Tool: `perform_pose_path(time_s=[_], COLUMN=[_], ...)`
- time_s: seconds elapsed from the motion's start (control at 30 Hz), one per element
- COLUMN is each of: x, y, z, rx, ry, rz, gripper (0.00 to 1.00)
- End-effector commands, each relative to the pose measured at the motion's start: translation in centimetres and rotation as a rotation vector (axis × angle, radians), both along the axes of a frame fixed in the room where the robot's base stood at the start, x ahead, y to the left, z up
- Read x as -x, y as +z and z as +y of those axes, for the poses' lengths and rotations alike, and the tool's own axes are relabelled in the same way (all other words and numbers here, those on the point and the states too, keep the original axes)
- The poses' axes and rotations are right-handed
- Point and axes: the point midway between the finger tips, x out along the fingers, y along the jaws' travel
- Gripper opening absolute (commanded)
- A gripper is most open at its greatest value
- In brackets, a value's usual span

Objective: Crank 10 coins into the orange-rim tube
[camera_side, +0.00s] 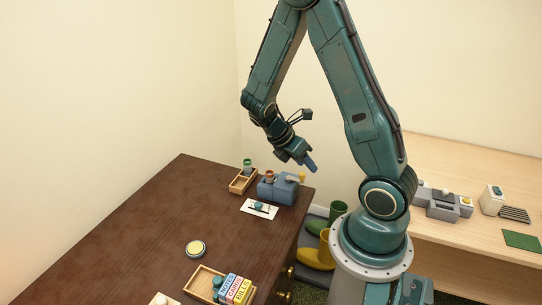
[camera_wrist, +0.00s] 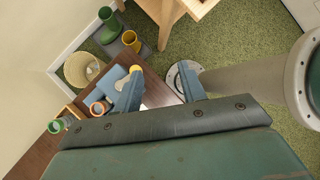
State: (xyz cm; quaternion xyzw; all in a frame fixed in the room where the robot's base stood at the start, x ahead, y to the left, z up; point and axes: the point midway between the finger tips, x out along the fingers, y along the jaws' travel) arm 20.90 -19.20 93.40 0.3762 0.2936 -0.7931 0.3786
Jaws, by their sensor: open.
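A blue coin machine (camera_side: 281,190) stands near the far right corner of the dark table, with a yellow crank knob (camera_side: 302,176) at its right. The machine also shows in the wrist view (camera_wrist: 112,82), partly behind a finger. An orange-rim tube (camera_side: 269,177) stands at its left side; its open mouth shows in the wrist view (camera_wrist: 99,107). A green-rim tube (camera_side: 247,165) stands in a small wooden tray (camera_side: 238,186). My gripper (camera_side: 311,166) is in the air above the machine's right side. In the wrist view its fingers (camera_wrist: 160,88) are apart and empty. Coins are not clearly visible.
A white card (camera_side: 250,212) with small dark items lies before the machine. A yellow round tin (camera_side: 196,249) and a wooden tray (camera_side: 205,279) with labelled boxes lie nearer. Boots (camera_side: 318,255) stand on the floor beside the table. The table's middle is clear.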

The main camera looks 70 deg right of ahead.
Motion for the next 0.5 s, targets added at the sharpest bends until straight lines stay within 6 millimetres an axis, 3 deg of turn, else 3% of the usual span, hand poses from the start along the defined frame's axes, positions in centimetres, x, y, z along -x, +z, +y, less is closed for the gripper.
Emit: perform_pose_path(time_s=[0.5], x=[-4.0], y=[-4.1], z=[2.0], rx=[0.361], ry=[0.088], rz=[0.253], gripper=[0.41])
